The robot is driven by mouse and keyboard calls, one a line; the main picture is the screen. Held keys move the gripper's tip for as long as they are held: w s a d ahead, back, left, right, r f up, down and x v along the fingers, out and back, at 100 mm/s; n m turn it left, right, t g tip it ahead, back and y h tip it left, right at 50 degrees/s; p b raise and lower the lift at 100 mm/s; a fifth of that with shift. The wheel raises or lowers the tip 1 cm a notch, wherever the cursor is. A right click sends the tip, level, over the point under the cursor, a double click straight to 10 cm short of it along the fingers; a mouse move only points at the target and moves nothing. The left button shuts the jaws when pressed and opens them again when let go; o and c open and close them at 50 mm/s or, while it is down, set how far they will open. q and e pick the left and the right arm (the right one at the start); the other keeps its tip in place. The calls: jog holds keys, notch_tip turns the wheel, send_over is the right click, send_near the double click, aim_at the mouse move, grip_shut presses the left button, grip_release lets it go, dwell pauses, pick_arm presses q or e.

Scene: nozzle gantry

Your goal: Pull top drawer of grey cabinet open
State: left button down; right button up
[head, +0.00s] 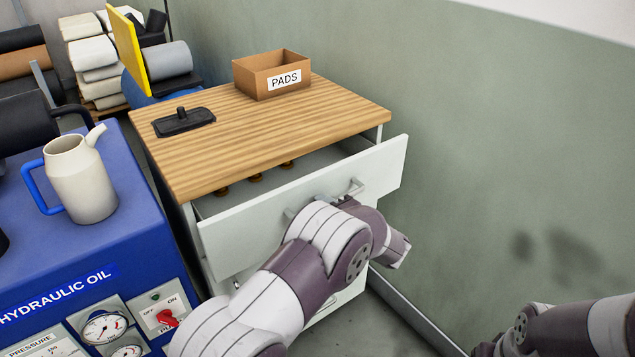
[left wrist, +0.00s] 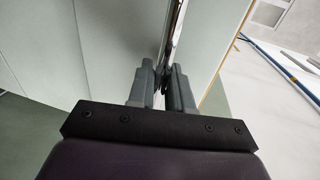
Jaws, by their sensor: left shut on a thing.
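The grey cabinet has a striped wooden top (head: 262,125). Its top drawer (head: 385,165) stands partly open, its pale front out past the worktop edge. Three small brown round things (head: 255,178) show inside. My left arm reaches across the drawer front, and its wrist hides most of the handle (head: 352,187) in the head view. In the left wrist view my left gripper (left wrist: 166,75) is shut on the handle, with the fingers on either side of it. My right arm shows at the lower right of the head view, but its gripper is out of frame.
An open cardboard box marked PADS (head: 272,76) and a black tray-like item (head: 184,122) are on the worktop. A blue hydraulic oil unit (head: 130,245) with a cream jug (head: 80,180) stands close at left. A green wall (head: 480,150) runs along the right.

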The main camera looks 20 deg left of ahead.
pick_arm(q)
jog(key=f+p+v, duration=0.2)
jog(key=p+v, duration=0.2)
jog(key=v, duration=0.5)
jog(key=f+p+v, duration=0.2)
jog(key=p+v, duration=0.1)
jog(key=v, duration=0.6)
jog(key=shift+s+d+p, duration=0.35)
jog(key=shift+d+p, duration=0.05)
jog(key=shift+d, duration=0.1)
pick_arm(e)
notch_tip(320, 180, up, 10)
jog(key=shift+f, duration=0.1)
pick_arm(q)
jog(key=c, duration=1.2)
grip_release()
jog(key=shift+c, duration=0.2)
